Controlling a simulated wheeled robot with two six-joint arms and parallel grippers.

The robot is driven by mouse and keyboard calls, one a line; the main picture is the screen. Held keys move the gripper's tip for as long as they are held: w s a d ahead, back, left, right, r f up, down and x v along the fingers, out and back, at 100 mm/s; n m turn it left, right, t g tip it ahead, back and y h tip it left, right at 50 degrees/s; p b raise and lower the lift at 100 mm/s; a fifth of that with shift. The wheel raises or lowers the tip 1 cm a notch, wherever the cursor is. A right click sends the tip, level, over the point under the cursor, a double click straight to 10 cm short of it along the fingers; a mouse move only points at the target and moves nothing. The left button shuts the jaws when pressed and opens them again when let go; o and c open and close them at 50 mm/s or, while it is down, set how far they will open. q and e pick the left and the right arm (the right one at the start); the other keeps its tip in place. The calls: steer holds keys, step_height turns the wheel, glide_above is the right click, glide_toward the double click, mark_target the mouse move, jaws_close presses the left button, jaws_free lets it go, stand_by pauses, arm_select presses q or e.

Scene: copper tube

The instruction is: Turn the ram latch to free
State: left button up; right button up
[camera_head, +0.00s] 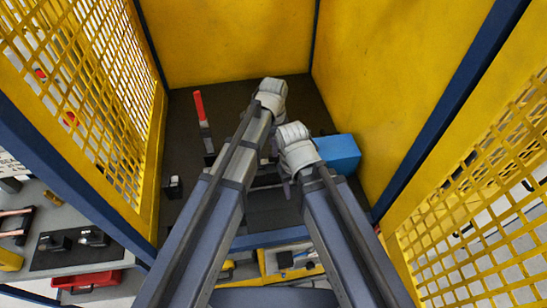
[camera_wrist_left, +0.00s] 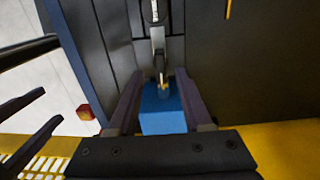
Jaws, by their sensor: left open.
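My left gripper (camera_wrist_left: 158,74) is open in the left wrist view, its two dark fingers apart. Between and beyond them is a blue block (camera_wrist_left: 163,112), with a metal rod-like part (camera_wrist_left: 158,45) and a small brass-coloured piece just above it. I cannot tell whether this is the ram latch, or whether the fingers touch anything. In the head view the blue block (camera_head: 338,153) sits by the right wall, and the left wrist (camera_head: 270,95) hides its gripper. Two separated dark prongs (camera_wrist_left: 38,118) at the wrist view's left edge look like my right gripper's fingers.
A red-handled lever (camera_head: 200,106) stands left of my arms on the dark bed (camera_head: 185,140). Yellow walls (camera_head: 225,45) and mesh guards (camera_head: 95,75) close in both sides and the back. A red tray (camera_head: 88,282) and small parts are outside at the lower left.

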mark_target(271, 158)
arm_select(q)
step_height(271, 158, down, 6)
steer(key=b, duration=0.4)
steer(key=shift+r+b, duration=0.15)
steer(key=shift+b, duration=0.2)
steer(key=shift+r, duration=0.1)
jaws_close()
